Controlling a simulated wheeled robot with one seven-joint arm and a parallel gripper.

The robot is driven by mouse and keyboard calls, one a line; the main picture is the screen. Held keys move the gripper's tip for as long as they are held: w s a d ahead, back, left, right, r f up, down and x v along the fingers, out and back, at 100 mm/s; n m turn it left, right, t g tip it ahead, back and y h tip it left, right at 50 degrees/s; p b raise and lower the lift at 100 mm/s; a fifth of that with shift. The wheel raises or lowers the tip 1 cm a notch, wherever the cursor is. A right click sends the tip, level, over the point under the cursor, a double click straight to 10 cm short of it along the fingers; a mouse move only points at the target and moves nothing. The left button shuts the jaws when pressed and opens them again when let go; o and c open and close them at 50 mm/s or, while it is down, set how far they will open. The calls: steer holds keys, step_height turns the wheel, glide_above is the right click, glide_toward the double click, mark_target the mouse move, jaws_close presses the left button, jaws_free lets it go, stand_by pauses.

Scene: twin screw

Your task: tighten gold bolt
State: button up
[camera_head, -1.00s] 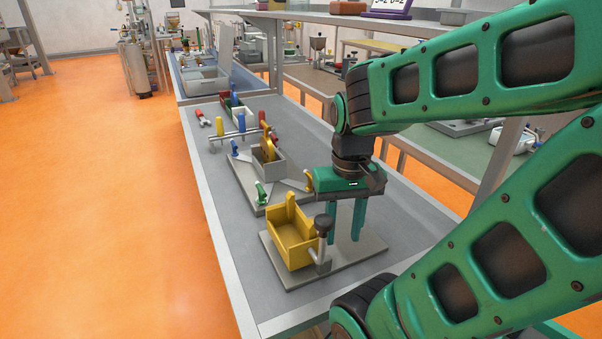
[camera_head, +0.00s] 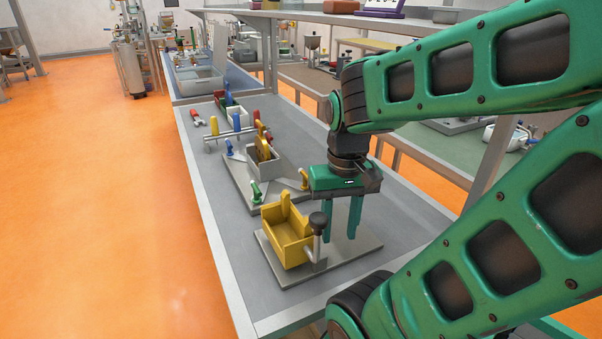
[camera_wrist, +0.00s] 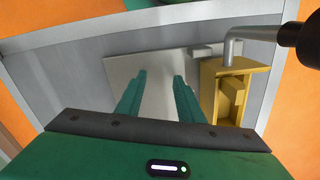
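A yellow open box (camera_head: 283,246) with an upright yellow tab sits on a grey plate (camera_head: 357,255). A metal crank with a black knob (camera_head: 319,221) stands at the box's right side. In the wrist view the yellow box (camera_wrist: 240,84) and the crank's bent rod (camera_wrist: 234,48) are right of my fingers. My gripper (camera_head: 339,238) is open and empty, pointing down over the plate, right of the crank. Its two separated fingers also show in the wrist view (camera_wrist: 159,76). A small gold piece (camera_head: 304,179) shows just left of my gripper body; I cannot tell whether it is the bolt.
Behind the box, a grey fixture (camera_head: 240,186) carries green and blue handles and a grey bin (camera_head: 263,162) with a gold piece (camera_head: 262,140). Farther back are a metal bar with coloured handles (camera_head: 226,136) and a red-handled tool (camera_head: 197,117). A shelf post stands at the right.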

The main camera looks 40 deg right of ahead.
steer(key=shift+s+r, duration=0.1)
steer(key=shift+w+d+r+h, duration=0.15)
steer(key=shift+w+d+r, duration=0.2)
steer(key=shift+r, duration=0.2)
steer(key=shift+w+d+r+h, duration=0.2)
steer(key=shift+d+r, duration=0.2)
steer(key=shift+r, duration=0.15)
steer(key=w+d+r+n, duration=0.1)
steer(key=w+d+r, duration=0.2)
steer(key=w, duration=0.3)
steer(key=n+h, duration=0.2)
glide_toward(305, 175)
steer(key=x, duration=1)
steer(key=shift+w+d+f, duration=0.1)
steer(key=shift+f, duration=0.25)
jaws_close()
